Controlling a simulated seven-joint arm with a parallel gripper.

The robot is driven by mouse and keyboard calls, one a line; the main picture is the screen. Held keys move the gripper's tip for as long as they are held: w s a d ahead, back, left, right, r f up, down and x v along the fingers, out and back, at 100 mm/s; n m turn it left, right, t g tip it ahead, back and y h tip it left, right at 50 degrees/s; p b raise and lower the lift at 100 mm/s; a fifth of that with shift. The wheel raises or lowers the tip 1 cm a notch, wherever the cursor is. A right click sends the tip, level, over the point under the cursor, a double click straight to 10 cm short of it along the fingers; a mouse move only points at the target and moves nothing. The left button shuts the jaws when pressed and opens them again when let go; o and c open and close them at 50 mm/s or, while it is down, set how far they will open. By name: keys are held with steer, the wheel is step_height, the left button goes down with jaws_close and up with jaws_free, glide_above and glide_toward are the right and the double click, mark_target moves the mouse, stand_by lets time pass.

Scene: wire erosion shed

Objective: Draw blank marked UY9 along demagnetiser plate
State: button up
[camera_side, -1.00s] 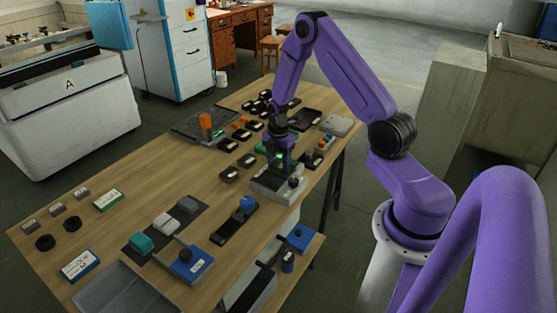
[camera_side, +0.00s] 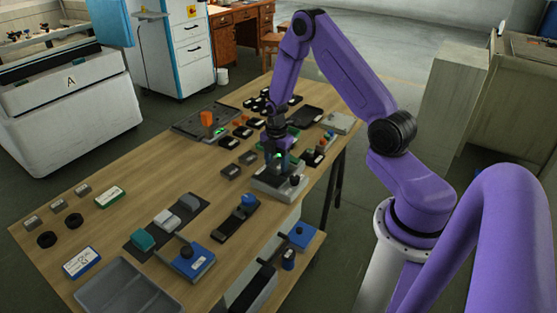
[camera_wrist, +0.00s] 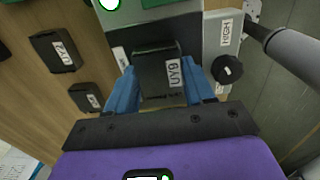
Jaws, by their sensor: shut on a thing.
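The dark blank marked UY9 (camera_wrist: 160,70) is between the two blue fingers of my gripper (camera_wrist: 162,92), which is shut on it. Its white UY9 label faces the wrist camera. The grey demagnetiser plate (camera_wrist: 213,50) shows behind and beside the blank, with a black knob and a HIGH label on its right part. In the side view my gripper (camera_side: 275,158) is low over the plate (camera_side: 268,187), near the table's right edge. The blank is hard to make out there, and I cannot tell whether it touches the plate.
Other black labelled blanks lie left of the plate, one marked UY2 (camera_wrist: 58,50). A dark tray with an orange block (camera_side: 207,119) stands behind them. Bare wood (camera_side: 160,180) lies to the left.

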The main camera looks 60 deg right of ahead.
mark_target(266, 181)
steer(key=shift+a, duration=0.45)
steer(key=shift+a, duration=0.1)
steer(key=shift+a, duration=1.25)
steer(key=shift+a, duration=0.1)
steer(key=shift+a, duration=1.3)
steer(key=shift+r, duration=0.15)
step_height(266, 181, up, 7)
steer(key=shift+r, duration=0.15)
stand_by(0.6)
stand_by(0.7)
